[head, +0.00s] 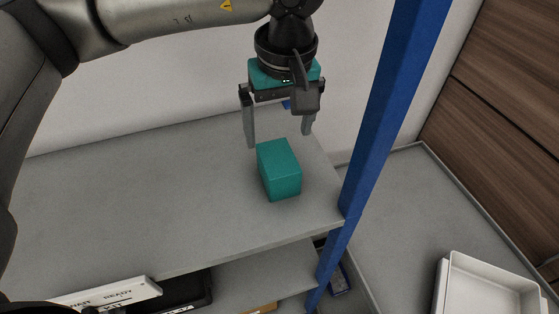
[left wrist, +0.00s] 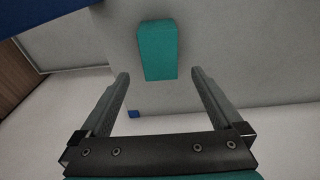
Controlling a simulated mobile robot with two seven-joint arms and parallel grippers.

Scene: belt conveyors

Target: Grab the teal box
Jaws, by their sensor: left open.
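The teal box (head: 279,170) sits on the grey top shelf (head: 130,200), near its right end, in the head view. My left gripper (head: 278,138) is open and empty. It is above and behind the box, with its two fingers pointing down and apart from the box. In the left wrist view, the teal box (left wrist: 158,50) lies beyond the fingertips of the left gripper (left wrist: 158,76), roughly centred between them, with nothing held. My right gripper does not show in either view.
A blue upright post (head: 385,120) stands at the shelf's right end, close to the gripper. A lower shelf (head: 250,277) holds a dark bin and a white sign (head: 110,295). A white tray (head: 490,285) is at the lower right. The shelf left of the box is clear.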

